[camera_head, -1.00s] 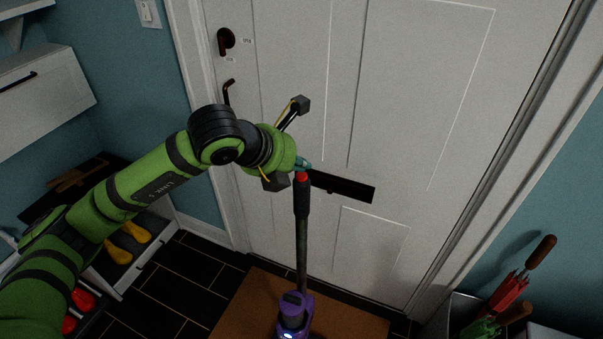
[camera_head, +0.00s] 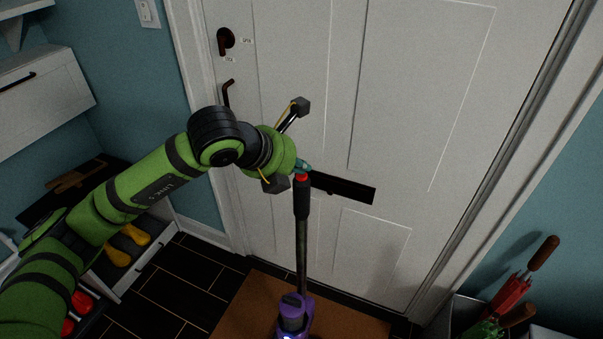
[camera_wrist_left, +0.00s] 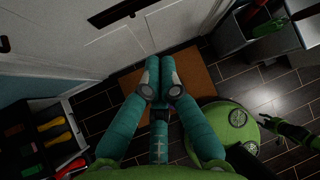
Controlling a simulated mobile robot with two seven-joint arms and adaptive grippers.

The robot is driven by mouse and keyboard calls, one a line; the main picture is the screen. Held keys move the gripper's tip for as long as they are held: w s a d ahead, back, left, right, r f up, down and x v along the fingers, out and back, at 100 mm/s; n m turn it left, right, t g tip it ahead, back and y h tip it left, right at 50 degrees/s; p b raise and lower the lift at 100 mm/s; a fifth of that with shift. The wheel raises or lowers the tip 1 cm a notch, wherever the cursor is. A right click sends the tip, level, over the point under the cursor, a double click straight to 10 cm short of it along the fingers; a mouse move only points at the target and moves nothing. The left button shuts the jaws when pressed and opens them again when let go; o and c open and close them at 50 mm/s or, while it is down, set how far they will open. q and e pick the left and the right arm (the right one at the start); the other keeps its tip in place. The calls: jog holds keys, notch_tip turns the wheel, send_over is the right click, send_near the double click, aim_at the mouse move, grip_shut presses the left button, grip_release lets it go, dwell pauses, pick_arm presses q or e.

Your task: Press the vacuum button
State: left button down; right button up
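The vacuum (camera_head: 302,245) stands upright in front of the door, with a dark stick, a purple lower body (camera_head: 293,318) and a red button (camera_head: 302,177) at the top of its handle. My left gripper (camera_head: 303,166) comes in from the left, its teal fingertips right at the red button; whether they touch it I cannot tell. In the left wrist view its fingers (camera_wrist_left: 160,68) are together with nothing seen between them. The vacuum does not show clearly there. A small dark shape (camera_wrist_left: 268,119) at the right of that view may be my right gripper; its fingers are unclear.
A white door (camera_head: 390,100) with a dark mail slot (camera_head: 343,187) is close behind the handle. A brown mat (camera_head: 245,305) lies below. A shoe rack (camera_head: 125,265) is at left, and umbrellas (camera_head: 510,295) stand in a holder at right.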

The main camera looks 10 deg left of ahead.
aim_at(299, 177)
pick_arm(q)
jog(key=shift+f, duration=0.15)
jog(key=shift+r, duration=0.95)
jog(key=shift+r+p, duration=0.1)
jog(key=shift+p, duration=0.2)
jog(key=shift+r+p, duration=1.55)
jog(key=shift+r, duration=1.35)
